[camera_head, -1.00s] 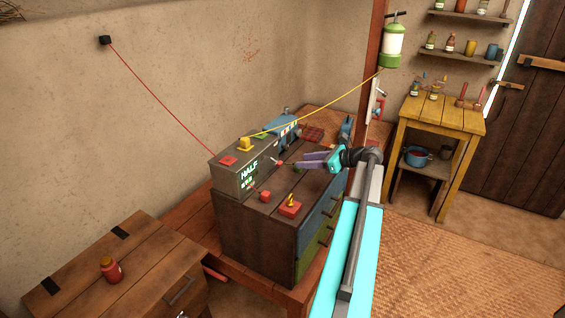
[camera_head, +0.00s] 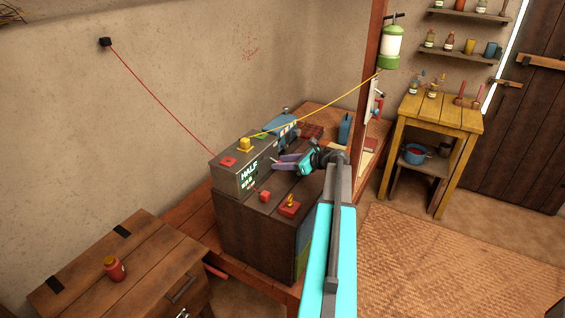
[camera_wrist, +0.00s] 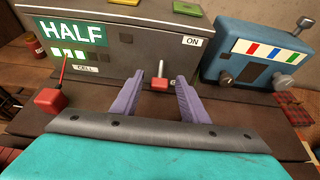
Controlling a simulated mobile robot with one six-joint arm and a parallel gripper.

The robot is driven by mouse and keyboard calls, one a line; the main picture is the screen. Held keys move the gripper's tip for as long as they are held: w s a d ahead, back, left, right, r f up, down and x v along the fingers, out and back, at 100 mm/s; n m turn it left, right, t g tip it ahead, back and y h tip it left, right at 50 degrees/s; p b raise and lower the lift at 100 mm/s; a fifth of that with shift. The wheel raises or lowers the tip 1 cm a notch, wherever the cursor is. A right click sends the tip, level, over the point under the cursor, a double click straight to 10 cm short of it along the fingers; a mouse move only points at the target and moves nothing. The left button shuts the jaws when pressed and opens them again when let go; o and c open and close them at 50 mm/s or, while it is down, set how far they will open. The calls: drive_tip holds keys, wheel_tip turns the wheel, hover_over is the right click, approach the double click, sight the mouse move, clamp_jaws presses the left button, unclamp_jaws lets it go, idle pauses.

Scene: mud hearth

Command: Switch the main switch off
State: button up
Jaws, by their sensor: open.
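The grey battery box (camera_head: 232,184) stands on the dark cabinet, its front showing a green HALF display; it fills the upper wrist view (camera_wrist: 120,58). On its front right is the main switch (camera_wrist: 160,72), a metal lever on a red base. The lever points up, below and left of the white ON label (camera_wrist: 191,41). A lower label is partly hidden by a finger. My gripper (camera_wrist: 160,85) is open, its two purple fingers either side of the switch in the picture. I cannot tell if they touch it. In the head view my gripper (camera_head: 277,163) is close to the box front.
A red plug (camera_wrist: 50,101) on a red lead is left of my fingers. A blue device (camera_wrist: 255,58) with knobs stands right of the box. A wooden post (camera_head: 370,130) rises behind my arm.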

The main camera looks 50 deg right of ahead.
clamp_jaws()
drive_tip(key=shift+f+t+b, duration=0.4)
drive_tip(key=shift+b, duration=0.35)
drive_tip(key=shift+t+b, duration=0.4)
drive_tip(key=shift+b, duration=0.15)
unclamp_jaws()
drive_tip(key=shift+s, duration=0.1)
drive_tip(key=b+v, duration=0.3)
drive_tip(key=v, duration=1)
drive_tip(key=shift+s+d, duration=0.25)
